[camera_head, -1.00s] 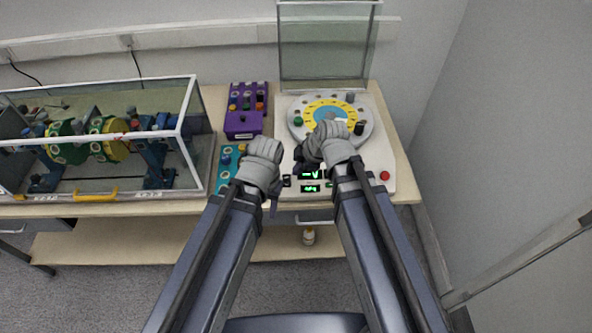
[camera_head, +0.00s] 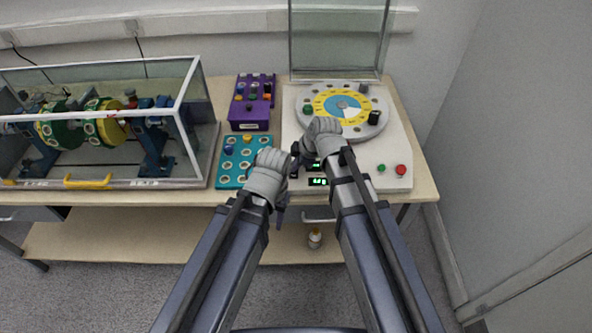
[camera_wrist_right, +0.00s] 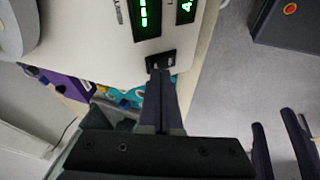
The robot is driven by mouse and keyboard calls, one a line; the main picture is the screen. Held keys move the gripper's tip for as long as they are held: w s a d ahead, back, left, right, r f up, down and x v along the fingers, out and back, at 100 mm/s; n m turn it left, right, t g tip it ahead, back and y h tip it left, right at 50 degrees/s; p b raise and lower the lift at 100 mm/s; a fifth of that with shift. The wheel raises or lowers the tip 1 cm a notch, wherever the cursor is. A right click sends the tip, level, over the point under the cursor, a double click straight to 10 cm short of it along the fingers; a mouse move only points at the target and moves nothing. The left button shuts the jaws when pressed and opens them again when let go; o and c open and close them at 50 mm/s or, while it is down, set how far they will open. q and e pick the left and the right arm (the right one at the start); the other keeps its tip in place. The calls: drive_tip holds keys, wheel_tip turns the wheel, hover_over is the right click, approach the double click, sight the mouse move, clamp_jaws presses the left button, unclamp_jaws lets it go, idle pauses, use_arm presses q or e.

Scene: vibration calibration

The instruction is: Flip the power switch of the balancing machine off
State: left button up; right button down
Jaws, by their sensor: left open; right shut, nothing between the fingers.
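The white balancing machine (camera_head: 362,178) stands at the right of the table, with a round yellow and blue disk (camera_head: 343,104) on top. Its black power switch (camera_wrist_right: 160,61) is at the front left, beside green-lit displays (camera_wrist_right: 147,18). My right gripper (camera_wrist_right: 160,78) is shut and empty, its fingertips at the near edge of the switch; I cannot tell if they touch.
A teal tray (camera_head: 230,165) and a purple box (camera_head: 250,121) lie left of the machine. A glass-cased rig (camera_head: 204,92) fills the table's left. A glass panel (camera_head: 338,40) stands behind the disk. Green and red buttons (camera_head: 401,170) are at the machine's front right.

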drive_tip(key=shift+w+f, duration=0.1)
drive_tip(key=shift+w, duration=0.25)
idle(0.3)
drive_tip(key=shift+s+f+b, duration=0.25)
drive_tip(key=shift+s+b, duration=0.1)
drive_tip(key=shift+s, duration=0.45)
drive_tip(key=shift+r, duration=0.15)
